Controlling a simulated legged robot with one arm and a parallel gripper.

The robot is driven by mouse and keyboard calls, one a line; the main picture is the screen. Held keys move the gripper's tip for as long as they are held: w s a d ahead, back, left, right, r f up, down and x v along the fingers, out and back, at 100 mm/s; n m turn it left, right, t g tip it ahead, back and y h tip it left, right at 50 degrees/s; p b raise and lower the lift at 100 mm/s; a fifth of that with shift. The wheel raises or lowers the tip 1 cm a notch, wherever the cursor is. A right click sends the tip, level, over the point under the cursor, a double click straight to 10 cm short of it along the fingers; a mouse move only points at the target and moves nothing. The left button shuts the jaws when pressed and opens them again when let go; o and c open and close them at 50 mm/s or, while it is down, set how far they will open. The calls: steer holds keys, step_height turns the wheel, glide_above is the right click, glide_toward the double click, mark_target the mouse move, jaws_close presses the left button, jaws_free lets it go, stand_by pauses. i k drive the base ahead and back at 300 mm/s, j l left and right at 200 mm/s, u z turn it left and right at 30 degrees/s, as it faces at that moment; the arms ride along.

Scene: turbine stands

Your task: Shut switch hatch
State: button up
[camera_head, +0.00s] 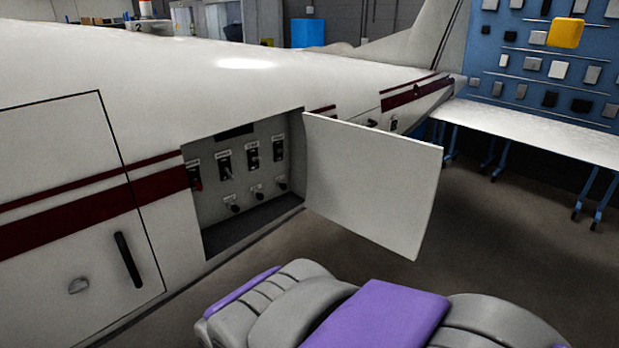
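The switch hatch (372,183) is a flat white panel hinged at the right edge of a recess in the aircraft's side. It stands open, swung outward to the right. The recess, a switch compartment (245,180), is uncovered and shows a row of labelled dark switches (252,155) with several knobs (257,192) below. My grey and purple arm parts show at the bottom of the picture, below and apart from the hatch. My gripper's fingers are not visible.
The white aircraft body (160,80) fills the left and middle. A closed door (70,215) with a dark handle (128,259) lies left of the compartment. The floor (500,240) between hatch and table is clear.

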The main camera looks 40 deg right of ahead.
mark_target(380, 187)
steer(key=l+u, duration=0.15)
steer(key=l, duration=0.3)
steer(key=l+u, duration=0.2)
steer(key=l, duration=0.2)
steer(key=k+l+u, duration=0.15)
steer(key=l, duration=0.25)
steer(key=k+l+u, duration=0.15)
steer(key=l, duration=0.3)
steer(key=k+l+u, duration=0.2)
steer(key=l, duration=0.2)
steer(key=k+l, duration=0.1)
steer(key=l, duration=0.35)
steer(key=k+l, duration=0.15)
steer(key=l, duration=0.25)
steer(key=k+l, duration=0.1)
steer(key=l, duration=0.35)
steer(key=k+l, duration=0.1)
steer(key=l, duration=0.35)
